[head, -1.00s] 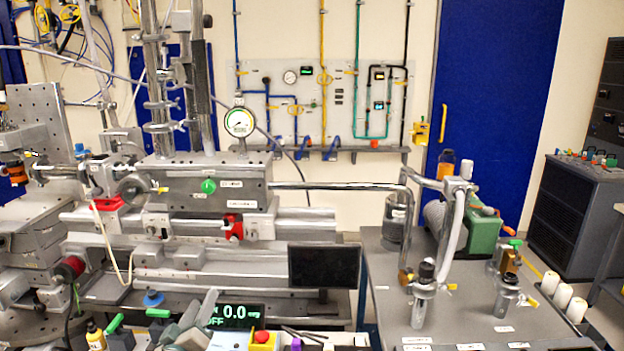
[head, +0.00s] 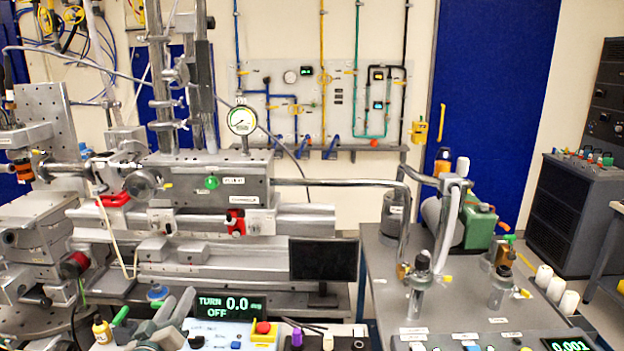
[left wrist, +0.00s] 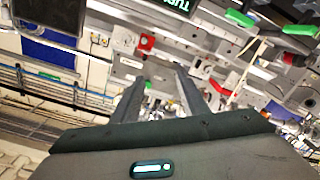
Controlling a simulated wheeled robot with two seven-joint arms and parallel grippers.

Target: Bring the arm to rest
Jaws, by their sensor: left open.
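My left gripper (head: 176,302) shows low in the head view as pale grey fingers, left of the dark display (head: 228,306) that reads TURN 0.0 and OFF. In the left wrist view my left gripper (left wrist: 160,85) has its two dark fingers spread apart, with nothing between them. Part of the same display (left wrist: 174,8) shows beyond it at the top edge. My right gripper shows in neither view.
A steel bench instrument (head: 215,183) with a gauge (head: 242,120) fills the left and middle. A black screen (head: 323,259) stands before it. Small bottles and handles crowd the lower left.

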